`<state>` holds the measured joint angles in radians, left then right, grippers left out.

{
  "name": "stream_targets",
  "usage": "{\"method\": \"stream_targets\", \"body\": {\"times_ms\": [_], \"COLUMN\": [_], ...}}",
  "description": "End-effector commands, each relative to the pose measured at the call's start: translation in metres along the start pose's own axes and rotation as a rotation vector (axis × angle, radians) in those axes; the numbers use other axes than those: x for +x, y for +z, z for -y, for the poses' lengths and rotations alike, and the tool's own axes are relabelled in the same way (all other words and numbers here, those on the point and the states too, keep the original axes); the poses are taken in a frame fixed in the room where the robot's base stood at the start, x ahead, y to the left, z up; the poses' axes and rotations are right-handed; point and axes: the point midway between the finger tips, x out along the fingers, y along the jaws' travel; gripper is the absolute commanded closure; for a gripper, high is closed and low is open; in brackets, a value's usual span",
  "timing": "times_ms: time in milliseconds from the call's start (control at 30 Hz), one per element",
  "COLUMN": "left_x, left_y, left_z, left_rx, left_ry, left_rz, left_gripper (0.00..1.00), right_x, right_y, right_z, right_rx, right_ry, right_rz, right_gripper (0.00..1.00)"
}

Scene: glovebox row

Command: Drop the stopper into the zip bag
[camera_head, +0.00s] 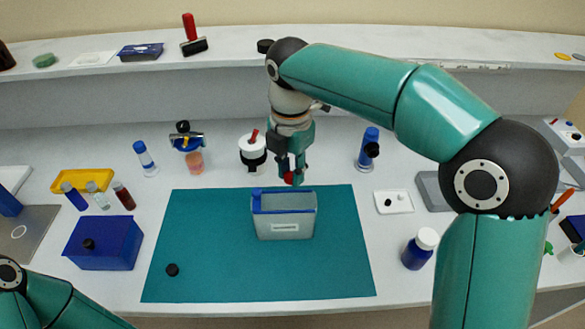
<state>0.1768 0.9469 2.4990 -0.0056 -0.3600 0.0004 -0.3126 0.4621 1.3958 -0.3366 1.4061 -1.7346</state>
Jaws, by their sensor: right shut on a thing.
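The zip bag (284,220) stands upright on the teal mat, a translucent pouch with a blue band along its top and a pale label. The red piece appears clear of the bag, though the exact gap in depth cannot be told. Only part of my left arm shows at the lower left; its gripper is out of view.
A white-capped blue bottle (418,250) and a white tray (394,208) stand right. A shelf runs behind.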

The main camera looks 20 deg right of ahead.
Motion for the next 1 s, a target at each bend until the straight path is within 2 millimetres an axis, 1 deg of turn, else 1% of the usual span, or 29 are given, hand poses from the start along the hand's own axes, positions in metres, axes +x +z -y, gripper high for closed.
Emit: {"method": "stream_targets", "body": {"times_ms": [33,300,333,400,500,833,933,1000], "left_x": [0.004,0.003,0.003,0.003,0.003,0.002,0.002,0.002], "left_y": [0.000,0.000,0.000,0.000,0.000,0.000,0.000,0.000], "left_z": [0.001,0.001,0.001,0.001,0.001,0.001,0.001,0.001], "left_rx": [0.000,0.000,0.000,0.000,0.000,0.000,0.000,0.000], "left_ry": [0.000,0.000,0.000,0.000,0.000,0.000,0.000,0.000], "left_rz": [0.000,0.000,0.000,-0.001,-0.001,-0.001,-0.001,-0.001], "left_gripper": [0.55,0.55,0.55,0.55,0.55,0.55,0.55,0.55], "right_x": [0.004,0.003,0.003,0.003,0.003,0.002,-0.004,-0.012], "right_y": [0.000,0.000,0.000,0.000,-0.001,-0.001,-0.001,-0.001], "right_z": [0.000,0.000,0.000,0.000,-0.001,-0.001,-0.001,-0.002], "right_rx": [0.000,0.000,0.000,0.000,-0.001,-0.001,-0.001,-0.001], "right_ry": [0.000,0.000,0.000,0.000,0.000,0.001,0.001,0.003], "right_rz": [0.000,0.000,0.000,0.000,0.000,0.000,0.001,0.001], "right_gripper": [0.89,0.89,0.72,0.60,0.46,0.46,0.46,0.46]}}
